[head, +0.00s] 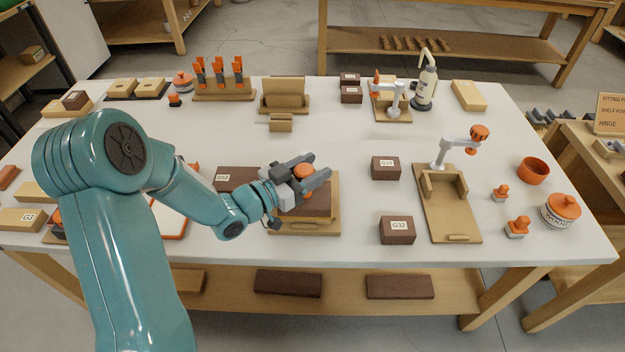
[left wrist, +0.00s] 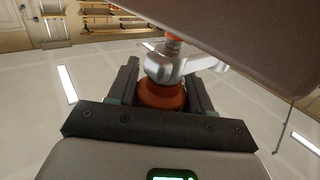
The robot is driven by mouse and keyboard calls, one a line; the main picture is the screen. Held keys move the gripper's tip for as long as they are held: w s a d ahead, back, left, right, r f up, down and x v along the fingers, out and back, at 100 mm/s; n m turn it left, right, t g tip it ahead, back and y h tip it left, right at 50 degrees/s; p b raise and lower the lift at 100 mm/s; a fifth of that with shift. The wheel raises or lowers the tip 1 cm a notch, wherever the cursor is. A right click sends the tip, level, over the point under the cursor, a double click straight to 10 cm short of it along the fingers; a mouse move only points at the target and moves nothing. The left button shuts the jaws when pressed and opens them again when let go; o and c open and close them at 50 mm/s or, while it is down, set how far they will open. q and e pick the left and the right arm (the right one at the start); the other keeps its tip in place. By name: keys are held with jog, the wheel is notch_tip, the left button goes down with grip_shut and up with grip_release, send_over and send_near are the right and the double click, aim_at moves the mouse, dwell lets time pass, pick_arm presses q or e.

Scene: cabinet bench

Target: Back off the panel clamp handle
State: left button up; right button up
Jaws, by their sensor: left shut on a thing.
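My left gripper (head: 312,176) is over the wooden fixture (head: 334,225) near the front middle of the bench. Its jaws are shut on an orange clamp handle (head: 303,171), which shows between the fingers. A dark brown panel (head: 316,209) lies on the fixture below the gripper. In the left wrist view the orange handle (left wrist: 163,96) sits between my fingers, with a grey metal clamp part (left wrist: 180,66) just beyond it. The clamp's body is mostly hidden by my gripper in the head view. My right gripper is not in view.
A brown block marked G32 (head: 397,231) and another brown block (head: 385,168) stand right of the fixture. A second fixture (head: 450,215) has a grey clamp with an orange knob (head: 480,132). A brown block (head: 236,179) lies behind my left forearm.

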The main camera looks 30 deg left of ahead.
pick_arm(q)
jog(key=n+y+b, duration=0.2)
jog(key=y, duration=0.1)
jog(key=n+y+b, duration=0.1)
jog(key=y+b, duration=0.2)
jog(key=n+t+y+b, duration=0.1)
jog(key=n+y+b, duration=0.1)
jog(key=b, duration=0.1)
jog(key=shift+a+n+y, duration=0.3)
jog(key=shift+a+y, duration=0.05)
jog(key=shift+y, duration=0.05)
jog(key=shift+n+y+b, duration=0.4)
jog(key=shift+y, duration=0.2)
jog(key=n+y, duration=0.1)
jog(key=n+g+y, duration=0.1)
jog(key=y, duration=0.1)
jog(key=shift+a+r+b, duration=0.2)
jog(key=shift+a+b, duration=0.1)
jog(key=shift+b, duration=0.05)
jog(key=shift+a+r+n+g+y, duration=0.1)
jog(key=shift+a+n+g+y, duration=0.1)
jog(key=shift+n+g+y, duration=0.6)
jog(key=shift+s+y, duration=0.1)
jog(key=shift+y, duration=0.2)
jog(key=o, duration=1)
jog(key=shift+f, duration=0.2)
